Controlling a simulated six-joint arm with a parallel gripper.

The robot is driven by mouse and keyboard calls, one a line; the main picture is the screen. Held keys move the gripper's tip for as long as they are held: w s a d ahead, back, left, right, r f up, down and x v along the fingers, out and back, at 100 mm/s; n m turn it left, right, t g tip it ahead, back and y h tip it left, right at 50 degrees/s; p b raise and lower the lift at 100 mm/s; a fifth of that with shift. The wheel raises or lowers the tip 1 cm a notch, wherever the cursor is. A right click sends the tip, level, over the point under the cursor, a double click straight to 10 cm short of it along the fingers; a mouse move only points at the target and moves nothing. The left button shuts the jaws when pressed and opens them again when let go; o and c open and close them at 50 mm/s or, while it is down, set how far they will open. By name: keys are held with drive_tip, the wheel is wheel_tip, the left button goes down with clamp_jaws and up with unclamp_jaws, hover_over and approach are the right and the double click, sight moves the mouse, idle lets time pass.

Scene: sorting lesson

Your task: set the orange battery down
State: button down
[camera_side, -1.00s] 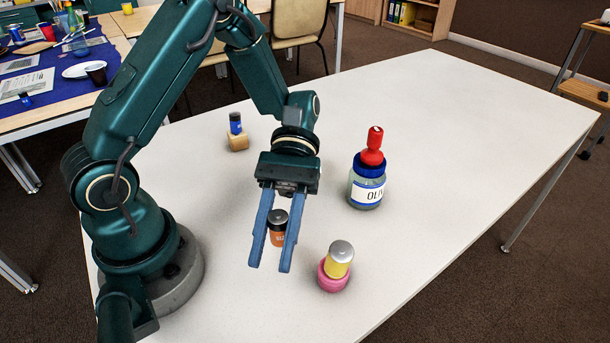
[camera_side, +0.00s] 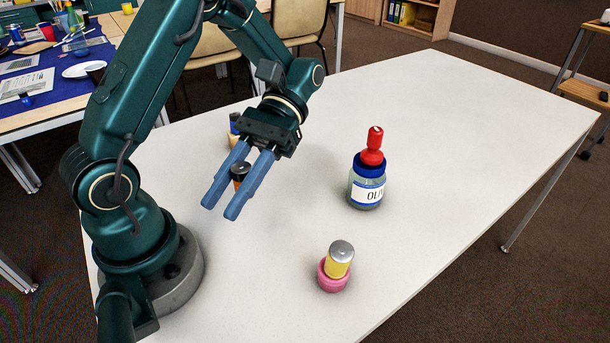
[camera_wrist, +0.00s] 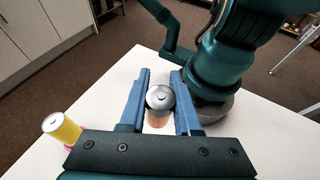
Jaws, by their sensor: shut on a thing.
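The orange battery (camera_side: 238,185) has a dark top band and a silver end, and is upright or nearly so. My gripper (camera_side: 220,211) is shut on it, with its two blue fingers on either side. In the side view the fingers hide part of the battery, and I cannot tell whether its bottom touches the table. In the wrist view the battery (camera_wrist: 160,99) stands between the fingers (camera_wrist: 158,75), silver end towards the camera and copper-orange side below.
Behind my gripper, a wooden block (camera_side: 232,139) carries a blue battery (camera_side: 235,123), both partly hidden. A jar (camera_side: 366,190) bears a red pin-like thing (camera_side: 373,148). A yellow battery (camera_side: 339,262) stands in a pink ring (camera_side: 333,283). The table's right side (camera_side: 480,130) is clear.

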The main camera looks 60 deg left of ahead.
drive_tip(key=s+a+f+m+t+y, duration=0.1)
drive_tip(key=a+f+m+y, duration=0.1)
drive_tip(key=a+m+y, duration=1.25)
drive_tip(key=w+a+r+m+t+y, duration=0.5)
drive_tip(key=w+a+m+t, duration=0.4)
drive_tip(key=a+t, duration=0.2)
hover_over(278, 164)
wheel_tip(278, 164, down, 12)
drive_tip(key=shift+r, duration=0.1)
drive_tip(key=shift+f, duration=2)
drive_tip(key=shift+f, duration=0.1)
